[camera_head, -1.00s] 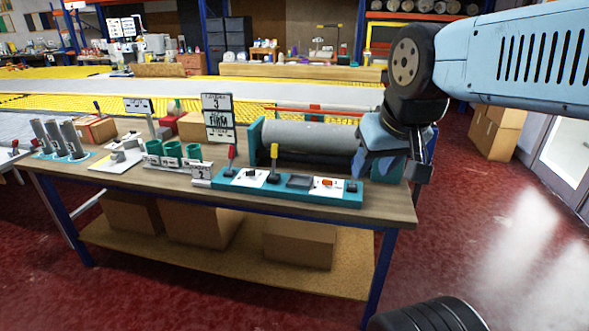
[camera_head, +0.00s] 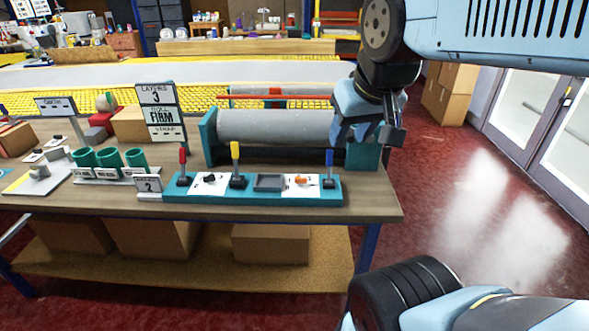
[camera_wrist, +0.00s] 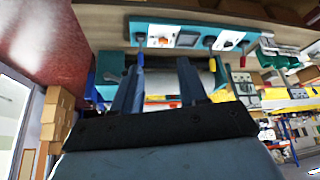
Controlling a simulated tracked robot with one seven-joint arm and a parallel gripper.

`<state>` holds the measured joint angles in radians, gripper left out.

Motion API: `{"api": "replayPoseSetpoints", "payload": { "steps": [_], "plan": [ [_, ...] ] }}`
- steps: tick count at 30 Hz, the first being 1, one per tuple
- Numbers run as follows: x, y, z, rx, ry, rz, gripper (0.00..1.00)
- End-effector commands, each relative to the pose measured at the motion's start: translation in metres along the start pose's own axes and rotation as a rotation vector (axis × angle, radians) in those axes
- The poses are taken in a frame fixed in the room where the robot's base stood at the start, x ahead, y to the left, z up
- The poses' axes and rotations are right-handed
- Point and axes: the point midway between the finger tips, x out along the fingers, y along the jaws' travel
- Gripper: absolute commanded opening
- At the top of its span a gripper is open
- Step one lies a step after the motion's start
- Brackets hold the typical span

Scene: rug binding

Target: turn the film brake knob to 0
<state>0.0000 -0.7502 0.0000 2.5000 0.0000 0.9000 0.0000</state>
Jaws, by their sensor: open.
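The teal control panel (camera_head: 335,194) sits along the table's front edge. It carries two knobs on white plates, a black knob (camera_head: 209,178) on the left and an orange knob (camera_head: 302,180) on the right. Their markings are too small to read, so I cannot tell which is the film brake knob. My gripper (camera_head: 365,135) is open and empty, above and behind the panel's right end, beside the grey roller. In the wrist view, the orange knob (camera_wrist: 164,41) and black knob (camera_wrist: 229,43) show beyond the spread fingers (camera_wrist: 160,68), apart from them.
Red (camera_head: 183,163), yellow (camera_head: 236,160) and blue (camera_head: 329,165) levers stand up from the panel. The grey roller (camera_head: 270,125) lies behind it. A sign (camera_head: 162,115) reads layers 3, firm. Green cups (camera_head: 108,158) stand to the left. Red floor is open on the right.

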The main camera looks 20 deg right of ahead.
Motion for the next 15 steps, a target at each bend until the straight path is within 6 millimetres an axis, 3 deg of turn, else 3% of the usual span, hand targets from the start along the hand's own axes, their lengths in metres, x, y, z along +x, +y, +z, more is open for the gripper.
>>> {"api": "replayPoseSetpoints", "payload": {
  "steps": [8,15],
  "plan": [
    [0.009,0.005,-0.018,0.127,-0.039,-0.008,0.43],
    [0.041,0.006,-0.062,0.467,-0.134,0.0,0.43]
  ]
}}
